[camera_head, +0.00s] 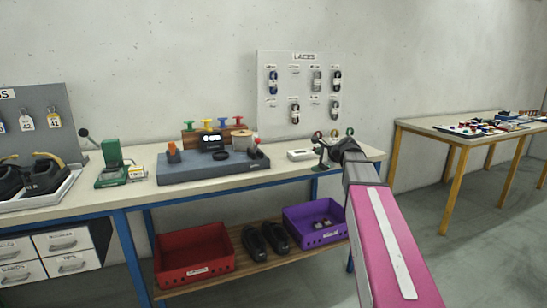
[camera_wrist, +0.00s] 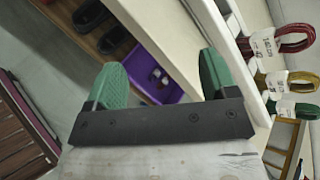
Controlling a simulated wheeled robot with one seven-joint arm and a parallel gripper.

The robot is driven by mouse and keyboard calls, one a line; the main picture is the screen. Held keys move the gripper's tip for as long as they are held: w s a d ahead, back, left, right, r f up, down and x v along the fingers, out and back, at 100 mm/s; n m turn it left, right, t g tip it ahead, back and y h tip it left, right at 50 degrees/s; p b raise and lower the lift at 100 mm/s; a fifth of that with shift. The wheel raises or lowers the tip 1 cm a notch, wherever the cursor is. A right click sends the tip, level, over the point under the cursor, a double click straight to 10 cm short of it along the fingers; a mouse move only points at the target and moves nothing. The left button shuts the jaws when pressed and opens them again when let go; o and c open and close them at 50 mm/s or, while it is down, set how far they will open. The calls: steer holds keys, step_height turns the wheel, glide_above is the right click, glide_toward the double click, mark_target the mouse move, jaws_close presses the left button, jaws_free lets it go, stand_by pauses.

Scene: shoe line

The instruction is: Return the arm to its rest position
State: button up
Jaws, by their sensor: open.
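My arm (camera_head: 385,235), with a pink link, reaches from the lower right toward the right end of the workbench (camera_head: 225,173). My gripper (camera_head: 325,152) is at that end, above the bench's front edge area. In the wrist view my gripper (camera_wrist: 161,85) shows two green fingers set well apart with nothing between them. Beyond the fingers are the purple crate (camera_wrist: 160,82) and the bench edge. The gripper is small in the head view and partly overlapped by the wrist.
Coiled laces (camera_wrist: 275,40) with paper bands hang close to the right of the fingers in the wrist view. A grey block with tools (camera_head: 215,168) and a green press (camera_head: 112,163) stand on the bench. A red crate (camera_head: 195,272), dark shoes and the purple crate (camera_head: 312,238) occupy the lower shelf.

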steer(key=s+f+n+g+h, duration=0.7)
steer(key=s+f+n, duration=1.1)
steer(key=s+f, duration=1.1)
step_height(320, 180, down, 4)
steer(key=shift+r+g, duration=0.25)
steer(key=shift+g, duration=0.65)
